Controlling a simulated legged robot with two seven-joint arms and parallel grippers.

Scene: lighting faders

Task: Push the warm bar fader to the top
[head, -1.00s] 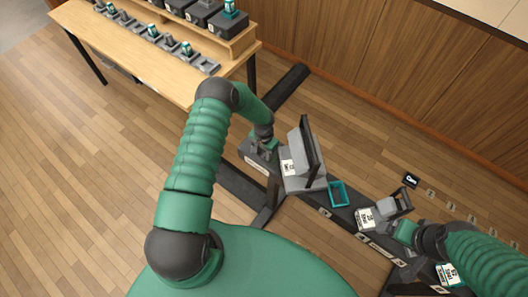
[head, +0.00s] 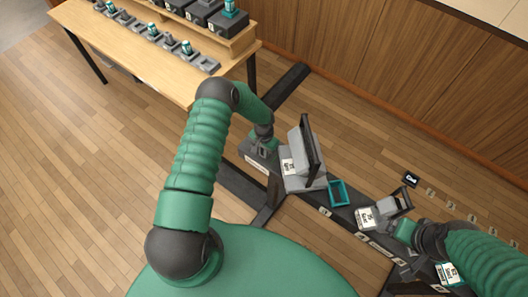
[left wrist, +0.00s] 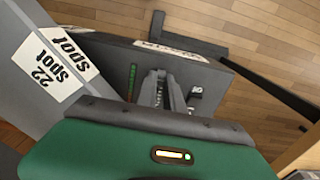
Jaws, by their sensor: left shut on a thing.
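My left gripper (head: 262,150) is at the left end of a long dark console (head: 342,213), over a black fader box. In the left wrist view the two narrow fingers (left wrist: 164,90) point down at the box top (left wrist: 215,88), close together, shut on a small part that they mostly hide. A green level strip (left wrist: 132,82) lies beside them. A white label on the box front (left wrist: 172,50) is too slanted to read. My right gripper (head: 407,268) is low at the right part of the console; its fingers are too small to judge.
A grey unit with an upright dark panel (head: 310,150) stands right beside my left gripper; its label (left wrist: 55,62) reads "22 Spot". A teal open box (head: 338,192) and a smaller grey unit (head: 392,205) sit farther right. A wooden table (head: 130,50) holds several devices.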

